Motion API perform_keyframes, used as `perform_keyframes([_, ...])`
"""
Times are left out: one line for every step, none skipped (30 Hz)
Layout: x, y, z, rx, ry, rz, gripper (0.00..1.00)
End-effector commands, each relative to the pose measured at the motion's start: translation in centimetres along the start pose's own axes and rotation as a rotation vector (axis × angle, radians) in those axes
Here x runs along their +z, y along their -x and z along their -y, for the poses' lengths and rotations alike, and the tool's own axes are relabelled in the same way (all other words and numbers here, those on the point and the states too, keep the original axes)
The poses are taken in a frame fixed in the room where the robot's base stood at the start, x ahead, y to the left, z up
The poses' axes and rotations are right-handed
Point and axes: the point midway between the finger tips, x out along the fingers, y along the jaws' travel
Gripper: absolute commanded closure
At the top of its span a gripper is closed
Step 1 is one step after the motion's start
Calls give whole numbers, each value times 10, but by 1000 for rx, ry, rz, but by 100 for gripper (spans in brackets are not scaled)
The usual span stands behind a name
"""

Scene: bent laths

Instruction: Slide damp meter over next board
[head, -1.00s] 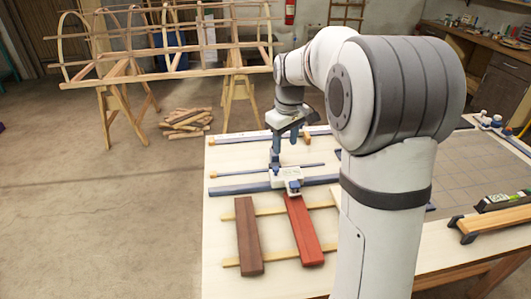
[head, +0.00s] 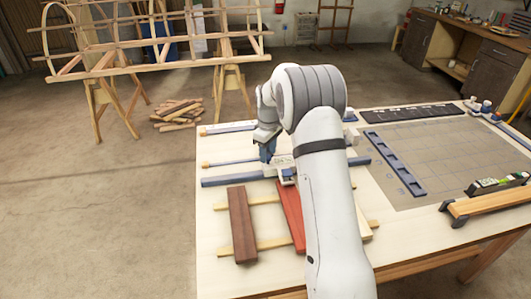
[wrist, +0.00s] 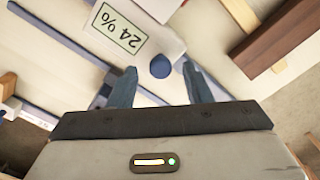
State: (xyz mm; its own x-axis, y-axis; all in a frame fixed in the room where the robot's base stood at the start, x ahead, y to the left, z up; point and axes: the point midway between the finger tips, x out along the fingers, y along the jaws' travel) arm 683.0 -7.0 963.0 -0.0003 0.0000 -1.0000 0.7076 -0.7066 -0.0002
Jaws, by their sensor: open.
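The damp meter (head: 284,161) is a white box on a blue rail (head: 228,181), with its small front head at the far end of the red board (head: 289,213). In the wrist view its display reads 24 % and a round blue knob (wrist: 160,66) stands up from it. My gripper (wrist: 158,72) is open, with its blue fingers on either side of the knob; contact cannot be told. The gripper (head: 267,150) also shows in the head view. A dark brown board (head: 242,225) lies left of the red one. A pale board (head: 362,231) is mostly hidden behind my arm.
The boards lie across two thin pale battens (head: 220,206) on the light table. A grey mat (head: 440,150) with a blue slotted strip (head: 396,161) is to the right. A wooden bar in black holders (head: 485,207) stands at the right edge.

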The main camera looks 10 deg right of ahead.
Motion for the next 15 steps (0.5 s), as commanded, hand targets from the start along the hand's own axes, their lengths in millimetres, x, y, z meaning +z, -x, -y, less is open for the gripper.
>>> perform_keyframes([0, -4, 1, -2, 0, 2, 55])
perform_keyframes([0, -6, 1, -2, 0, 2, 55])
perform_keyframes([0, -8, 0, -1, 0, 1, 55])
perform_keyframes([0, -9, 0, -1, 0, 1, 55])
perform_keyframes([0, -10, 0, 0, 0, 0, 55])
perform_keyframes([0, -11, 0, 0, 0, 0, 55])
perform_keyframes([0, -11, 0, 0, 0, 0, 55])
perform_keyframes([0, -11, 0, 0, 0, 0, 55])
perform_keyframes([0, -11, 0, 0, 0, 0, 55])
perform_keyframes([0, -11, 0, 0, 0, 0, 55])
perform_keyframes([0, -11, 0, 0, 0, 0, 55])
perform_keyframes([0, -11, 0, 0, 0, 0, 56])
perform_keyframes([0, -11, 0, 0, 0, 0, 58])
perform_keyframes([0, -11, 0, 0, 0, 0, 61])
perform_keyframes([0, -11, 0, 0, 0, 0, 64])
